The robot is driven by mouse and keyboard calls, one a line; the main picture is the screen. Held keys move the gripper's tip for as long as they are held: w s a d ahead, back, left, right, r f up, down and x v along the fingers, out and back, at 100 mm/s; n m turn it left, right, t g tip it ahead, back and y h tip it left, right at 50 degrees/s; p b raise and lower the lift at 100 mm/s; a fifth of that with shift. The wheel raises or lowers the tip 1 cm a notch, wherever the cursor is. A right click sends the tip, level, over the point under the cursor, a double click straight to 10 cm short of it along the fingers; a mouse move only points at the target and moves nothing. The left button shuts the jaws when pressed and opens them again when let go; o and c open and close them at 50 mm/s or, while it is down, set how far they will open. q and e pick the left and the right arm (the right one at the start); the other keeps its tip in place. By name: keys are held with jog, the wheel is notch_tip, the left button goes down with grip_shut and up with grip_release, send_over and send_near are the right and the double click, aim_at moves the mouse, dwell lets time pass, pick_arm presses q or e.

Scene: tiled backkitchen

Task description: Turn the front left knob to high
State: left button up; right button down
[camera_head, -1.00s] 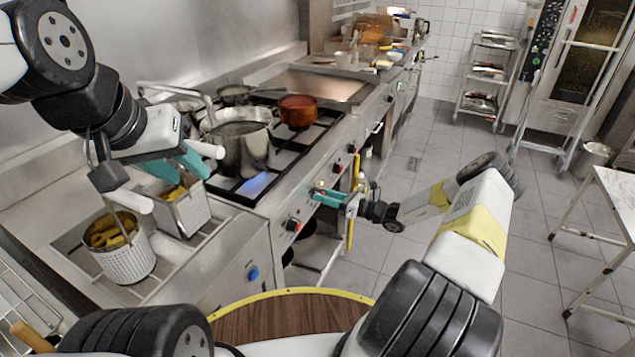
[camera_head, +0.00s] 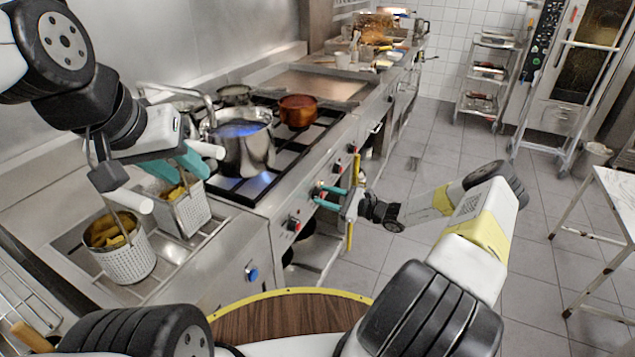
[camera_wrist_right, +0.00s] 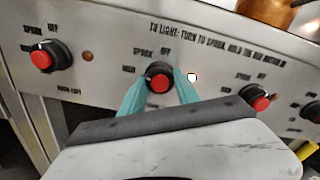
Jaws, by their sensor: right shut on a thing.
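The stove's front panel carries a row of red-faced black knobs. In the right wrist view my right gripper (camera_wrist_right: 160,88) has its teal fingers on either side of the second knob from the left (camera_wrist_right: 159,75), shut on it. Lettering below this knob is mostly hidden. The knob to its left (camera_wrist_right: 45,55) appears labelled back left. A small light (camera_wrist_right: 192,77) beside the gripped knob glows white. In the head view my right gripper (camera_head: 322,195) is against the panel.
A steel pot (camera_head: 245,150) stands on the stove over a blue glow, with a copper pot (camera_head: 298,111) behind it. Two fry baskets (camera_head: 125,262) with food stand at the left.

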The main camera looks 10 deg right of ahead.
jog(key=shift+n, duration=0.6)
jog(key=c, duration=0.9)
grip_release()
jog(key=v, duration=0.8)
